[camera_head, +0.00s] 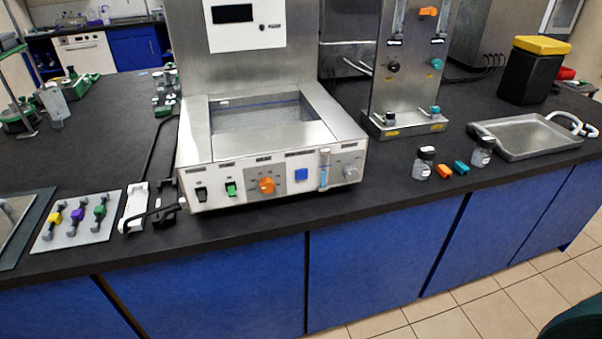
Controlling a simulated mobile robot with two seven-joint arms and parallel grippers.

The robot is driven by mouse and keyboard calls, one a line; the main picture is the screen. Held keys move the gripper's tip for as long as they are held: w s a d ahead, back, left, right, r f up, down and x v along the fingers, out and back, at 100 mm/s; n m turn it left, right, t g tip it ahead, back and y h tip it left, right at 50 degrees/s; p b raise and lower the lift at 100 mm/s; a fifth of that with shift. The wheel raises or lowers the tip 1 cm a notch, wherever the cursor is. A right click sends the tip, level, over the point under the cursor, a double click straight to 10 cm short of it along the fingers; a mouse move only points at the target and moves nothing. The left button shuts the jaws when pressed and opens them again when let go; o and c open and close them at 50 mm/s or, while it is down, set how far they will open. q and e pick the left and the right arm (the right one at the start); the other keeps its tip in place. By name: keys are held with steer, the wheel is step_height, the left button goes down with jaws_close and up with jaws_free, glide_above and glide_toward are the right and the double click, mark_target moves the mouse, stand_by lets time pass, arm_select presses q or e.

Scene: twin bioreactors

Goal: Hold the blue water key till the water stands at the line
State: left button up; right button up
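I cannot tell how much water the basin holds. Neither of my grippers is in view.
The panel also has a black switch (201,194), a green switch (231,189), an orange knob (266,185) and a grey knob (350,172). A plate with coloured clamps (77,222) lies left. Small bottles (423,163) and a metal tray (525,137) stand right.

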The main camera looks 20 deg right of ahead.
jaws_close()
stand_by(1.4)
